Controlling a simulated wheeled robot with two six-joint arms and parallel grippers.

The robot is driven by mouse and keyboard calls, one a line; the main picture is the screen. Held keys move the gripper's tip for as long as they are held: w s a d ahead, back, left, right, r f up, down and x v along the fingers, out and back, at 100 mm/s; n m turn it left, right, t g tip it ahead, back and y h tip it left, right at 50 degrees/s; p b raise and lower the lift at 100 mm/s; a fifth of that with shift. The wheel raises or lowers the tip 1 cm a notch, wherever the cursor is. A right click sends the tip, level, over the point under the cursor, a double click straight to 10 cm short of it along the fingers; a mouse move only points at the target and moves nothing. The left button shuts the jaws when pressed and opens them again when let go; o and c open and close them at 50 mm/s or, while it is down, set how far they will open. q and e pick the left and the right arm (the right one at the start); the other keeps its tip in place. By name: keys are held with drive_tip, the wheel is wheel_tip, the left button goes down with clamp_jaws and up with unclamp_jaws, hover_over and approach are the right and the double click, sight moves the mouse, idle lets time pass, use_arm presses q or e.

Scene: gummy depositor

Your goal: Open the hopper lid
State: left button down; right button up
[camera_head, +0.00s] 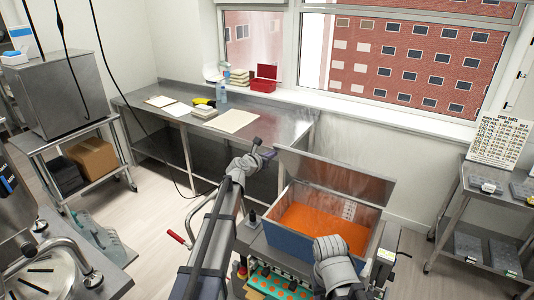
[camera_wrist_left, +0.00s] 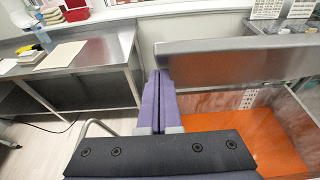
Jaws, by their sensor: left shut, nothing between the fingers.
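The hopper (camera_head: 291,241) is a blue-grey box with orange contents, right of centre in the head view. Its metal lid (camera_head: 335,176) stands raised along the far side, tilted up off the opening, its inner face reflecting orange. The lid (camera_wrist_left: 235,68) also spans the upper right of the left wrist view. My left gripper (camera_head: 268,154) is shut and empty beside the lid's left corner. Its purple fingers (camera_wrist_left: 158,102) are together just left of the lid's edge; I cannot tell whether they touch it. My right wrist is over the hopper's near right edge; its fingers do not show.
A cart (camera_head: 470,203) is at the right, and a cart with a steel box (camera_head: 60,90) is at the left. Open floor (camera_head: 150,215) lies left of my left arm.

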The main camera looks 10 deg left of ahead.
use_arm(q)
drive_tip(key=w+r+p, duration=0.1)
drive_tip(key=w, duration=0.1)
drive_tip(key=w+d+r+p, duration=0.1)
drive_tip(key=w+r, duration=0.1)
drive_tip(key=w+r+p, duration=0.1)
drive_tip(key=shift+w+d+r, duration=0.2)
drive_tip(key=shift+w+d, duration=0.1)
drive_tip(key=shift+w, duration=0.1)
drive_tip(key=w+d+r+p, duration=0.2)
drive_tip(key=w+p, duration=0.1)
drive_tip(key=w, duration=0.4)
drive_tip(key=shift+w+d+r, duration=0.3)
drive_tip(key=shift+w+d, duration=0.05)
